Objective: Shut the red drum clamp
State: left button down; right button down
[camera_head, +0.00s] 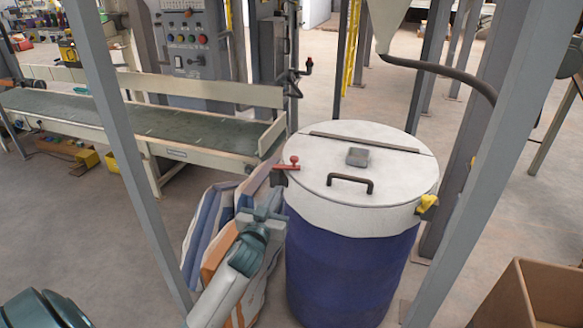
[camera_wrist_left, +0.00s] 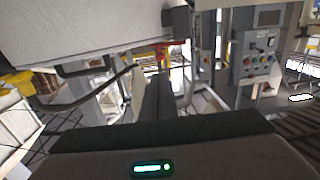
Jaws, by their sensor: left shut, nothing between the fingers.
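The red drum clamp (camera_head: 288,165) is a small lever with a round knob, on the left side of the drum's white lid rim. Its bar sticks out to the left of the rim. A red part also shows beyond my fingers in the left wrist view (camera_wrist_left: 162,46). The drum (camera_head: 345,262) is blue with a white lid (camera_head: 345,145). My left gripper (camera_head: 274,194) is shut and empty, just below and left of the red clamp, with a visible gap. Its dark fingers are together in the left wrist view (camera_wrist_left: 156,84). My right gripper is not in view.
A yellow clamp (camera_head: 427,204) sits on the lid's right side. Filled sacks (camera_head: 207,225) lean left of the drum. Grey posts (camera_head: 122,150) stand left and right (camera_head: 490,165). A conveyor (camera_head: 180,125) is behind left; a cardboard box (camera_head: 535,290) is at lower right.

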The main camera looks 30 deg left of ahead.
pick_arm(q)
jog(key=shift+w, duration=0.1)
jog(key=p, duration=0.3)
send_near(293, 162)
jog(key=x, duration=0.4)
jog(key=shift+w+r, duration=0.15)
jog(key=shift+x, duration=1.05)
